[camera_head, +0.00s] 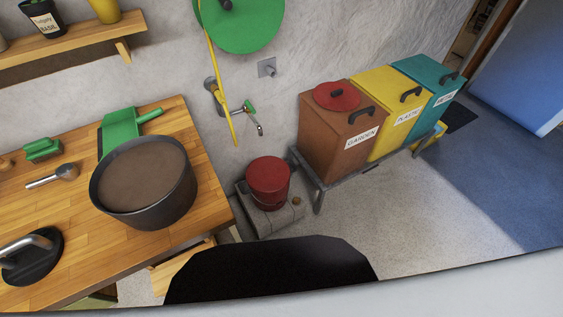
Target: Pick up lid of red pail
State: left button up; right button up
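A red pail (268,184) stands on a low grey block (278,219) by the wall, right of the workbench. Its top shows as a plain red round; I cannot tell whether that is a cover or the inside. A round red lid (337,96) with a dark knob lies on top of the brown bin (332,128) labelled GARDEN, left of that bin's black handle. Neither of my grippers shows in the head view.
Yellow (388,136) and teal (436,85) bins stand beside the brown one on a low grey rack (319,197). A wooden workbench (205,184) holds a large dark pot (144,183) at left. A tap (247,107) juts from the wall above the pail. The floor at right is clear.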

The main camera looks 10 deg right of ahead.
aim_at(339, 96)
jog(key=i+l+u, duration=0.2)
jog(key=l, duration=0.3)
jog(key=i+l+u, duration=0.2)
jog(key=l, duration=0.35)
jog(key=l+u, duration=0.2)
jog(key=l, duration=0.35)
